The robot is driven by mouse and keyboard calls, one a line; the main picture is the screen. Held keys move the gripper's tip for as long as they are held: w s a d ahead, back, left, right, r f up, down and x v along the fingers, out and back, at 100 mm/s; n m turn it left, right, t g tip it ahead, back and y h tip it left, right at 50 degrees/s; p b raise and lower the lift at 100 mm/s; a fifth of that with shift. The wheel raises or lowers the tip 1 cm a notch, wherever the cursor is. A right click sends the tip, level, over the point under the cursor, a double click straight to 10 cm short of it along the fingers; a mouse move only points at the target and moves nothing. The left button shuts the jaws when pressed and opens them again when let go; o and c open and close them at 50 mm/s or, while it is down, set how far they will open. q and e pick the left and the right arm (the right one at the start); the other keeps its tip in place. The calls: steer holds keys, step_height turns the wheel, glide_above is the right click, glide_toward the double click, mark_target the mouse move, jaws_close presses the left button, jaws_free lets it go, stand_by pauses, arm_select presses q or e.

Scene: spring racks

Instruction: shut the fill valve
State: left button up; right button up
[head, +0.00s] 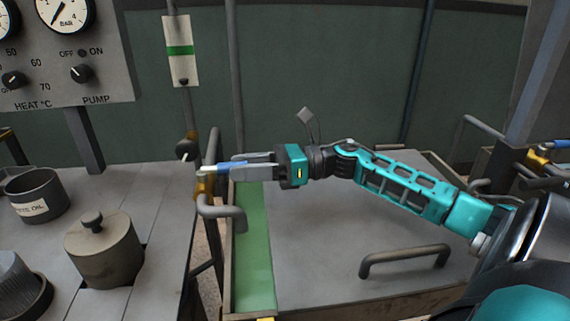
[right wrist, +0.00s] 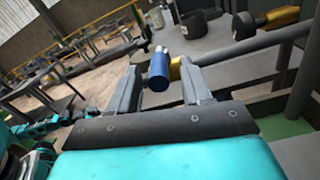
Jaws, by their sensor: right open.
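A valve with a blue lever handle (head: 230,166) and a brass body (head: 203,188) sits on the pipe between the grey bench and the tank. My right gripper (head: 232,170) reaches it from the right, with its fingers around or beside the handle. In the right wrist view the blue handle end (right wrist: 158,72) shows between the two open fingers (right wrist: 160,85), with a visible gap on each side. The brass body (right wrist: 176,67) is just beyond. No label on this valve is readable. My left gripper does not show clearly in either view.
A dark round knob (head: 187,148) on a brass fitting is just above the valve. A bent grey pipe (head: 226,212) lies below my fingers. A lidded pot (head: 103,250) stands on the bench. The tank lid handle (head: 404,259) is at lower right. Another brass valve (head: 540,158) is far right.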

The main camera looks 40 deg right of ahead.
steer(key=v, duration=1)
steer(key=shift+s, duration=0.1)
stand_by(0.3)
